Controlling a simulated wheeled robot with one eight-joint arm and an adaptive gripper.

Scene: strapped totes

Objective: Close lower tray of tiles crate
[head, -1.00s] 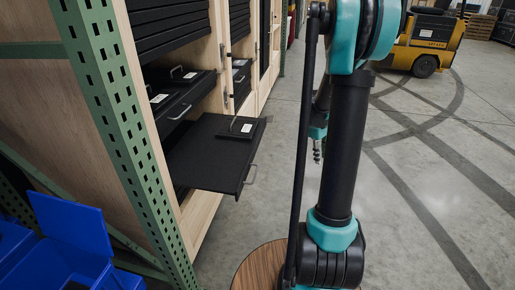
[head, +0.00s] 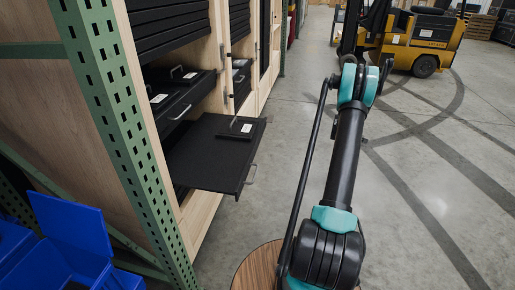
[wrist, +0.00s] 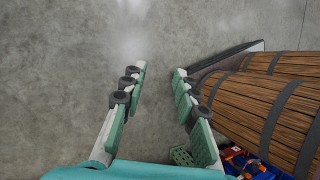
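The lower tray (head: 205,165) of the crate is a flat black tray pulled well out of the wooden cabinet on the left, with a metal handle (head: 251,174) on its front edge. A small black lidded piece with a white label (head: 246,128) lies on its far part. My gripper (wrist: 159,72) is open and empty in the wrist view, with bare concrete between its fingers. Neither tray nor handle is clearly identifiable in the wrist view.
Another black drawer (head: 178,104) sits partly out above the tray. A green perforated post (head: 128,140) and blue bins (head: 70,235) stand at the near left. A wooden barrel (wrist: 270,100) is right of my fingers. A yellow forklift (head: 424,40) stands far back; the floor between is clear.

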